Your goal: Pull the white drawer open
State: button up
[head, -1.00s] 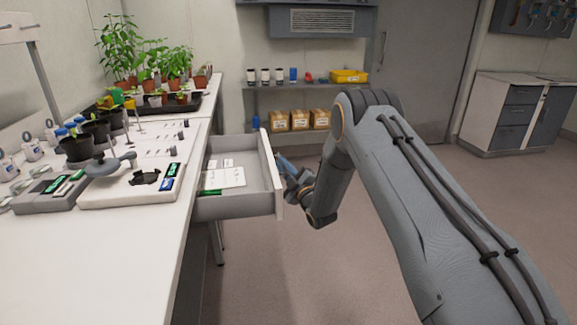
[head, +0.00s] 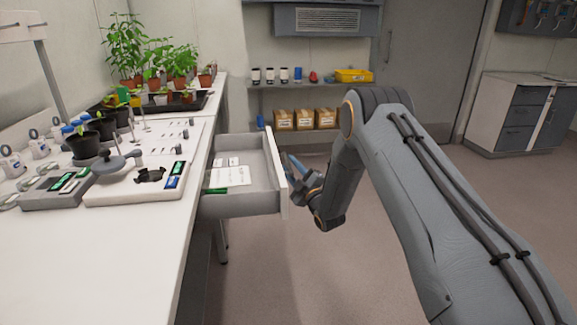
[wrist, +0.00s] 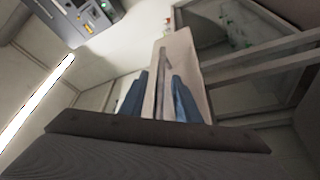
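The drawer (head: 244,203) stands pulled out from under the white bench, with grey sides and a pale front panel (head: 276,172). It holds white sheets and a small green item. My gripper (head: 296,170) is just outside the front panel. In the wrist view the two blue fingers of my gripper (wrist: 158,97) are spread, with the bar handle (wrist: 162,75) of the pale front between them. A gap shows beside the handle, so the fingers do not seem closed on it. The handle is hidden in the head view.
The white bench (head: 110,255) runs along the left with plants, pots and a device with a white base (head: 120,192). A shelf (head: 335,84) with boxes stands at the back. A grey-fronted cabinet (head: 520,110) is at the right. The floor beside the drawer is clear.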

jog(key=v, duration=0.6)
jog(key=shift+s, duration=0.3)
jog(key=shift+d+f, duration=0.1)
jog(key=shift+d, duration=0.05)
jog(key=s+d+r+m+g+h+p, duration=0.4)
jog(key=s+d+r+m+g+h, duration=0.4)
jog(key=s+d, duration=0.25)
jog(key=s+d+r+m+g+h+p, duration=0.1)
jog(key=s+m+g, duration=0.3)
jog(key=s, duration=1.4)
jog(key=s+d+r+m+g+p, duration=0.2)
jog(key=s+d+r+m+g, duration=0.2)
jog(key=s, duration=1.4)
jog(key=shift+s+d+r+m+g+h, duration=0.2)
jog(key=shift+s+m+g+h, duration=0.2)
jog(key=shift+m+g, duration=0.45)
